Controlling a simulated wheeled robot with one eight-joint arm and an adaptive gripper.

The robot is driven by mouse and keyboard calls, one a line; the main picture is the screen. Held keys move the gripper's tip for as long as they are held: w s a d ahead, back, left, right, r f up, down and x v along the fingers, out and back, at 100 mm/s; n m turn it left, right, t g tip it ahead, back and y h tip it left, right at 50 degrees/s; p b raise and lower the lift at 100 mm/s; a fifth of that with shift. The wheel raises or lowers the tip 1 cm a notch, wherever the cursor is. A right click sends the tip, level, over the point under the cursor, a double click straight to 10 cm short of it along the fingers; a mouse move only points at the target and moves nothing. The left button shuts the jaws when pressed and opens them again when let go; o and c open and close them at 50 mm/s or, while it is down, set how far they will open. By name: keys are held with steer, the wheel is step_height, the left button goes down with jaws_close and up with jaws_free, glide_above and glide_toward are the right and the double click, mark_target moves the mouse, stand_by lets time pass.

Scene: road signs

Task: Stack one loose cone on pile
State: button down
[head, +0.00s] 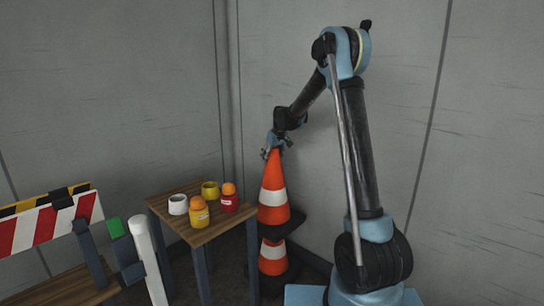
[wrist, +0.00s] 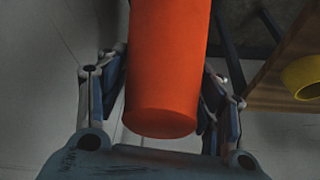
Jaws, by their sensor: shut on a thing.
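An orange cone (head: 273,185) with a white band and a dark square base is upright in the corner of the room. My gripper (head: 275,148) is shut on its tip from above. In the wrist view the orange cone (wrist: 163,75) fills the space between the two fingers. A second orange and white cone (head: 272,258) stands directly below it, its top hidden by the held cone's base. I cannot tell whether the held cone rests on it or hangs slightly above.
A striped barrier (head: 45,225) is at the far left. Grey walls are close behind the cones.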

steer(key=shift+f, duration=15.25)
steer(key=shift+c, duration=1.8)
jaws_free()
steer(key=shift+s, duration=0.1)
steer(key=shift+f, duration=0.1)
steer(key=v, duration=1.2)
